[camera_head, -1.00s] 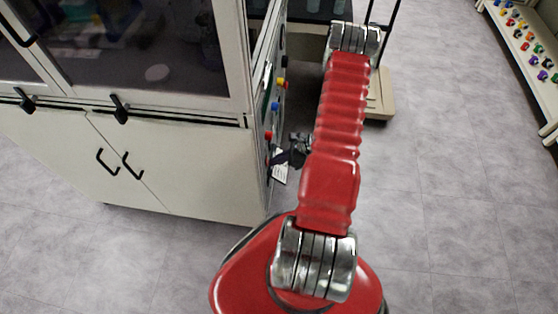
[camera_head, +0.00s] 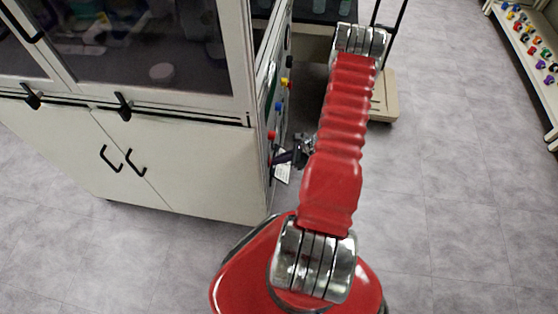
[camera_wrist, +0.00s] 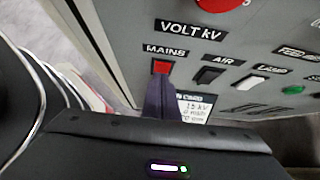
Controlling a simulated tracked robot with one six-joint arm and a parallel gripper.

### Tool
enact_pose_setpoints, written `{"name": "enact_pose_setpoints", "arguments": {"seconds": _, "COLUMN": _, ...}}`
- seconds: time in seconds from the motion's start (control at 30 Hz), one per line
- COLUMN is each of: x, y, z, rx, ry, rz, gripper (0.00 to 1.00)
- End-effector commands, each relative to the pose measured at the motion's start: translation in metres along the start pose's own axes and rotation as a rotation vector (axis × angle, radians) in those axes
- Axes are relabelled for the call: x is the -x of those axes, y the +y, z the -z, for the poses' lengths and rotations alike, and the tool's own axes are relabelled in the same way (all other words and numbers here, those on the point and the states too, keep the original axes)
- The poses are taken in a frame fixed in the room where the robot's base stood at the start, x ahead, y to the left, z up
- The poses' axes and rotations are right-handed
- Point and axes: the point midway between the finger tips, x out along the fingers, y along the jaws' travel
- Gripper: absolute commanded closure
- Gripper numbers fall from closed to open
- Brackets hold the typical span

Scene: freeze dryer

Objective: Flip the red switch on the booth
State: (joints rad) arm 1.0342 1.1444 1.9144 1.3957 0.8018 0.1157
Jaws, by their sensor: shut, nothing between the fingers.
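The booth (camera_head: 190,165) is a pale cabinet with a glass front. Its control panel is on the right side face, seen edge-on in the head view. In the wrist view the red switch (camera_wrist: 161,67) is a small red rocker under the label MAINS. My gripper (camera_wrist: 157,82) shows as a dark purple finger just below the switch, its tip almost at the switch's lower edge. I cannot tell whether it touches. In the head view my gripper (camera_head: 282,158) is shut and empty beside the lower panel. The switch itself cannot be made out there.
A black AIR switch (camera_wrist: 208,76) and a white LAMP switch (camera_wrist: 247,82) sit right of the red one. A large red knob (camera_wrist: 218,3) is above, a green button (camera_wrist: 292,90) further right. A beige cart (camera_head: 384,97) stands behind my arm.

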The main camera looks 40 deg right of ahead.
Motion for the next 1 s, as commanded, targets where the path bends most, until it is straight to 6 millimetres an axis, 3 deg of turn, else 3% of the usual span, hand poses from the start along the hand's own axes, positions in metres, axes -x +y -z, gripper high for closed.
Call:
{"name": "enact_pose_setpoints", "arguments": {"seconds": 0.2, "x": 0.004, "y": 0.001, "z": -0.010, "rx": 0.003, "ry": -0.009, "rz": -0.003, "gripper": 1.00}}
{"name": "enact_pose_setpoints", "arguments": {"seconds": 0.63, "x": 0.007, "y": 0.000, "z": -0.011, "rx": 0.001, "ry": -0.009, "rz": -0.001, "gripper": 1.00}}
{"name": "enact_pose_setpoints", "arguments": {"seconds": 1.0, "x": 0.027, "y": -0.005, "z": 0.006, "rx": 0.004, "ry": -0.005, "rz": -0.002, "gripper": 1.00}}
